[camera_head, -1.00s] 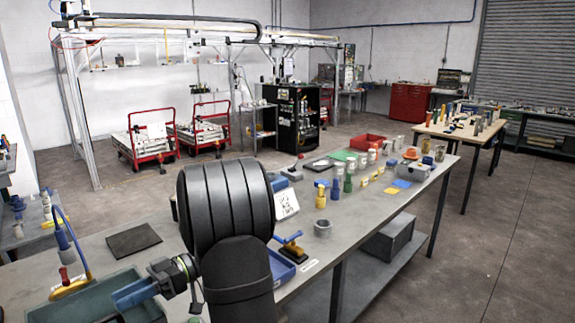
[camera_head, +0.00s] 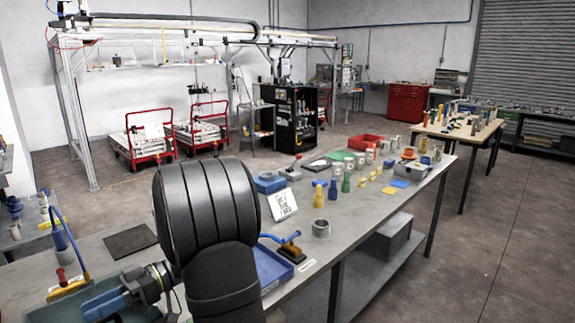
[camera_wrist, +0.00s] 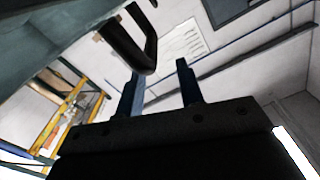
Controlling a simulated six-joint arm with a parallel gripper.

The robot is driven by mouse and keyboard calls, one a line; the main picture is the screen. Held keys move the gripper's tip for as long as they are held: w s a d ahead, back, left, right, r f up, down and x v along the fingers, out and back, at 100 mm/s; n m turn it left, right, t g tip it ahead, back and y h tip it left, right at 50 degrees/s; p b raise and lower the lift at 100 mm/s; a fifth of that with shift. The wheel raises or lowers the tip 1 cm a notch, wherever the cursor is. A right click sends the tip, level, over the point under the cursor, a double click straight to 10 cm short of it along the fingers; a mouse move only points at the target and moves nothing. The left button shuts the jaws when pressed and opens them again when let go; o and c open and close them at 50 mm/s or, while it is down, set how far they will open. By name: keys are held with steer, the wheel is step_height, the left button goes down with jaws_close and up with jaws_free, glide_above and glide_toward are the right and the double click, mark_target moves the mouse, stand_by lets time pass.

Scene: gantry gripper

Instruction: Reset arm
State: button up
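My gripper (camera_head: 104,304) has blue fingers and shows at the lower left of the head view, over the green bin (camera_head: 60,318). In the wrist view its two dark blue fingers (camera_wrist: 160,88) stand apart with a clear gap and nothing between them. My black arm link hides the middle of the bench in the head view. The wrist view looks up past the fingers toward the wall and ceiling, and a dark curved handle-like shape (camera_wrist: 135,45) shows close by on the left.
The grey bench (camera_head: 350,215) carries a dark mat (camera_head: 130,240), a blue tray (camera_head: 272,266), a blue-handled tool (camera_head: 289,247), a grey ring (camera_head: 321,228), a white card (camera_head: 282,204) and several bottles. A lamp-like blue and red item (camera_head: 62,245) stands left of the gripper. The aisle floor on the right is clear.

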steer(key=w+a+r+m, duration=0.4)
steer(key=w+a+r, duration=0.3)
steer(key=r, duration=0.4)
steer(key=w+a+m, duration=1)
steer(key=w, duration=0.2)
steer(key=shift+w+a, duration=0.15)
steer(key=shift+w, duration=0.1)
steer(key=shift+w, duration=0.1)
stand_by(0.6)
steer(key=v, duration=1.5)
steer(key=x, duration=1.7)
steer(key=shift+f, duration=0.1)
jaws_close()
